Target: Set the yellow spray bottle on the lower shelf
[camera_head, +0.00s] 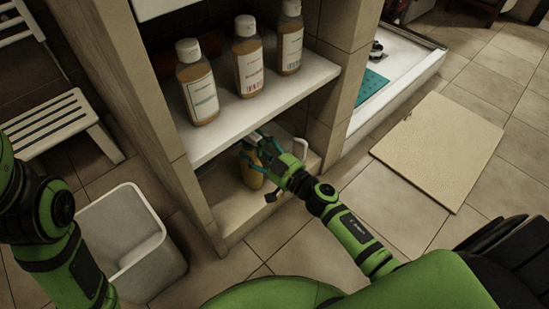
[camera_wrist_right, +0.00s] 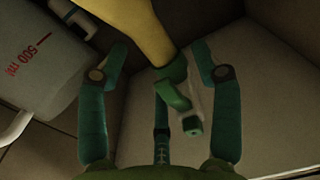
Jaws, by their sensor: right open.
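The yellow spray bottle (camera_head: 250,171) stands in the lower shelf (camera_head: 237,212), partly hidden behind my right gripper (camera_head: 262,155) and the shelf above. In the right wrist view, the yellow body (camera_wrist_right: 140,32) narrows to a green neck, with a white and green trigger head (camera_wrist_right: 186,105). My right gripper is open in the lower compartment, its teal fingers on both sides of the bottle's top with visible gaps. Whether the bottle touches the palm side is unclear. My left arm shows at the left edge, but its gripper is out of view.
A white jug marked 500 ml (camera_wrist_right: 40,70) is close beside the right gripper. Three capped bottles (camera_head: 247,62) stand on the shelf above (camera_head: 283,92). A white bin (camera_head: 130,240) is left of the cabinet. A beige mat (camera_head: 440,148) lies on the floor to the right.

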